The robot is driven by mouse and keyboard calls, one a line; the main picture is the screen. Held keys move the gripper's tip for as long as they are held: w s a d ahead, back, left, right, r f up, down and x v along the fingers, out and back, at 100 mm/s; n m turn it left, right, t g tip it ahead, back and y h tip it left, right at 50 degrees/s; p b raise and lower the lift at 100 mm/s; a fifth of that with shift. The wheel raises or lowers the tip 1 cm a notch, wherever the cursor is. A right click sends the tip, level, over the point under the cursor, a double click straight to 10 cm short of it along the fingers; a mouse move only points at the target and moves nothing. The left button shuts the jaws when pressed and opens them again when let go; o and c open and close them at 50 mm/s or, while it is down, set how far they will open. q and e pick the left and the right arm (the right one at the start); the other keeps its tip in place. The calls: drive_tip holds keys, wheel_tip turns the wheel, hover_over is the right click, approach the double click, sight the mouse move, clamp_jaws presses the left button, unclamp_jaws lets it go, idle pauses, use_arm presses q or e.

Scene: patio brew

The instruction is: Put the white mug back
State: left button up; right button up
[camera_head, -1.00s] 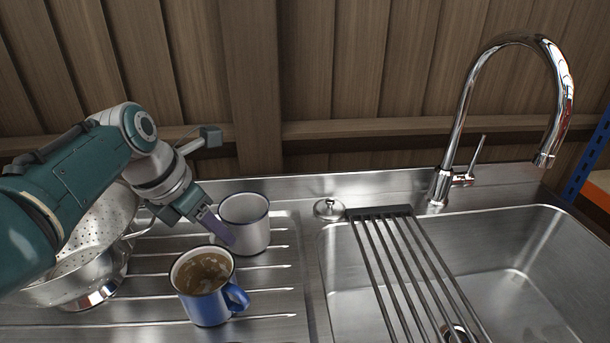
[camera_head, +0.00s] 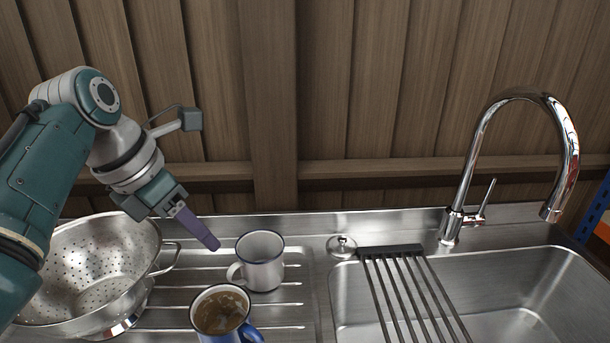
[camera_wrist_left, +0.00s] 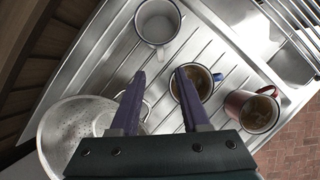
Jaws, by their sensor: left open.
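The white mug (camera_head: 261,262) stands upright on the ribbed drainboard (camera_head: 180,293), its handle toward the left of the head view. It looks empty in the left wrist view (camera_wrist_left: 158,22). My left gripper (camera_head: 213,243) is open and empty, above and to the left of the white mug and apart from it. In the left wrist view its two purple fingers (camera_wrist_left: 160,78) are spread, with the white mug beyond their tips. My right gripper is not in view.
A blue mug (camera_head: 222,312) of brown liquid stands in front of the white mug. A red mug (camera_wrist_left: 252,109) with brown liquid shows in the wrist view. A steel colander (camera_head: 100,268) is at left. The sink (camera_head: 510,295), rack (camera_head: 412,300) and faucet (camera_head: 465,170) are at right.

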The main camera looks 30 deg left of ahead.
use_arm(q)
drive_tip(key=s+d+m, duration=0.6)
drive_tip(key=s+m, duration=0.3)
drive_tip(key=m, duration=0.8)
drive_tip(key=s+d+m+g, duration=0.1)
drive_tip(key=s+d+m, duration=0.6)
drive_tip(key=m, duration=1.1)
drive_tip(key=s, duration=0.3)
drive_tip(key=shift+d+y, duration=0.3)
drive_tip(key=shift+y, duration=0.1)
wheel_tip(320, 180, up, 36)
drive_tip(key=p, duration=3.6)
drive_tip(key=shift+r+p, duration=0.2)
drive_tip(key=shift+p, duration=0.1)
drive_tip(key=shift+w, duration=0.1)
